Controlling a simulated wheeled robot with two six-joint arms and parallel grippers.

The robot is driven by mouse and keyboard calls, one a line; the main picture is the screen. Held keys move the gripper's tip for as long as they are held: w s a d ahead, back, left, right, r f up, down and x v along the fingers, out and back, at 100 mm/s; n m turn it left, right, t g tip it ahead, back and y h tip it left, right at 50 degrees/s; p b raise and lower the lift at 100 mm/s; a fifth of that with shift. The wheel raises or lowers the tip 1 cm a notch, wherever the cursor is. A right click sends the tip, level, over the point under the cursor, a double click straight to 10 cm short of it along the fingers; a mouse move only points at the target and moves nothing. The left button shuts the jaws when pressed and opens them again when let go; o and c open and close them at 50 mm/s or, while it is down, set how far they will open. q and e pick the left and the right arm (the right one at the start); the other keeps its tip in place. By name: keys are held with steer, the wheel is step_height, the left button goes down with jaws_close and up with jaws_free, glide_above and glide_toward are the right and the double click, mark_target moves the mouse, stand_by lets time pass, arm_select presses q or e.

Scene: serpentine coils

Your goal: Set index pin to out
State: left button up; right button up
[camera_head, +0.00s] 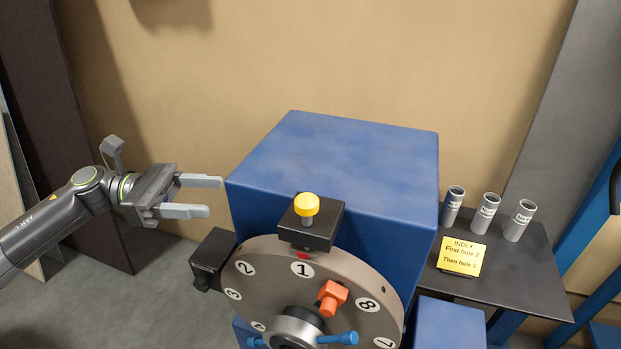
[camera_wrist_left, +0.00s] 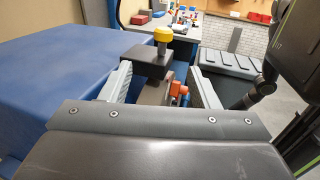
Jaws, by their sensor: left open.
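The index pin has a yellow knob (camera_head: 306,204) on a short metal stem. It stands upright in a black block (camera_head: 311,223) on top of the blue machine, above a numbered disc (camera_head: 330,268) with 1 at the top, by a red mark. The knob also shows in the left wrist view (camera_wrist_left: 164,33), beyond the fingers. My left gripper (camera_head: 216,196) is open and empty, left of the blue machine and apart from the knob. How far the pin's lower end goes into the block is hidden. My right gripper is not in view.
The blue machine body (camera_head: 340,150) fills the middle. An orange part (camera_head: 332,297) and a blue-handled hub (camera_head: 296,328) sit on the disc. A dark side table (camera_head: 510,268) at right holds several grey cylinders and a yellow sign (camera_head: 461,256). The space above the machine is clear.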

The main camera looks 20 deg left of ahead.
arm_select(q)
steer(key=s+x, duration=0.1)
steer(key=x, duration=0.2)
steer(key=p, duration=0.2)
glide_toward(305, 198)
steer(key=p+x, duration=0.1)
steer(key=x, duration=0.1)
steer(key=p+x, duration=0.1)
steer(key=x, duration=0.2)
steer(key=p+x, duration=0.1)
steer(key=x, duration=0.1)
steer(key=shift+d+f, duration=0.25)
steer(key=shift+f, duration=0.05)
steer(key=shift+p+x, duration=0.5)
steer(key=shift+x, duration=0.8)
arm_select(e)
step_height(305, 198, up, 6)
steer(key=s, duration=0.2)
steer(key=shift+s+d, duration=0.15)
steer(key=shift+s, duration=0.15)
arm_select(q)
steer(key=shift+f, duration=0.15)
